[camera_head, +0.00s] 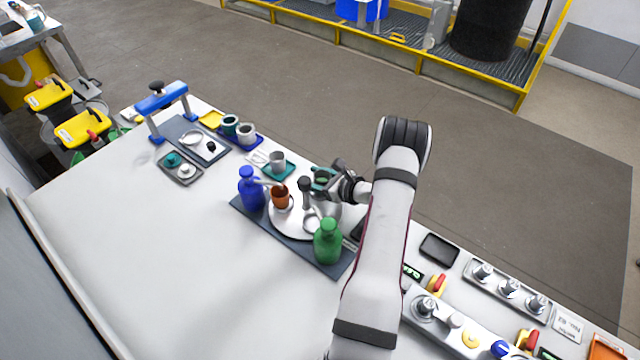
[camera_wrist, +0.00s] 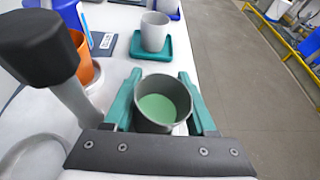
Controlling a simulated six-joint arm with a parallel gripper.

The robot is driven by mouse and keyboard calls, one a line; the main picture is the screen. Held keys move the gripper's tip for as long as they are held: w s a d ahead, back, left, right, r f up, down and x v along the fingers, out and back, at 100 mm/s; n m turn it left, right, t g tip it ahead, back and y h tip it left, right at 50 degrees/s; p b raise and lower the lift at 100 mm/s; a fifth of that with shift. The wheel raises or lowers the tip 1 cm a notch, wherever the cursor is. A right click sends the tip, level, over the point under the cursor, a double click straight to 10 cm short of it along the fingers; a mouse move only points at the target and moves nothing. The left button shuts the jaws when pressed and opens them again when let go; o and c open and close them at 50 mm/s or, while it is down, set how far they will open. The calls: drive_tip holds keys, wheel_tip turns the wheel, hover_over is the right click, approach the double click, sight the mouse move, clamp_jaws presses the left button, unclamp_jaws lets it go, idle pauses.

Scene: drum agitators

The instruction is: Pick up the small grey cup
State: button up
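A small grey cup (camera_wrist: 162,112) with a pale green inside is between the two teal fingers of my gripper (camera_wrist: 162,98). In the wrist view the fingers lie against both its sides with no visible gap. It looks upright; its base is hidden, so I cannot tell whether it is lifted. In the head view my gripper (camera_head: 325,182) is just beyond the round white stand, and the cup is mostly hidden there. Another grey cup (camera_head: 277,162) stands on a teal coaster (camera_head: 287,173); it also shows in the wrist view (camera_wrist: 155,32).
Close by are a brown cup (camera_head: 281,198), a blue bottle (camera_head: 250,188), a green bottle (camera_head: 327,243) and a dark-topped post (camera_wrist: 40,48). Two cups stand on a blue tray (camera_head: 255,143) further back. The left part of the white table (camera_head: 120,250) is clear.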

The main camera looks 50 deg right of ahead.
drive_tip(key=shift+d, duration=0.1)
drive_tip(key=c, duration=0.3)
drive_tip(key=shift+r, duration=0.95)
clamp_jaws()
drive_tip(key=r, duration=0.2)
drive_tip(key=shift+s+r, duration=0.25)
drive_tip(key=shift+r, duration=0.05)
drive_tip(key=s+d+r, duration=0.2)
drive_tip(key=s+r, duration=0.4)
drive_tip(key=s, duration=0.4)
drive_tip(key=w+a+r, duration=0.1)
drive_tip(key=w+a, duration=0.5)
drive_tip(key=w, duration=0.6)
drive_tip(key=w+a+r, duration=0.2)
drive_tip(key=w+a, duration=0.5)
drive_tip(key=w, duration=0.5)
drive_tip(key=shift+w+a+r, duration=0.2)
drive_tip(key=shift+w+a, duration=0.1)
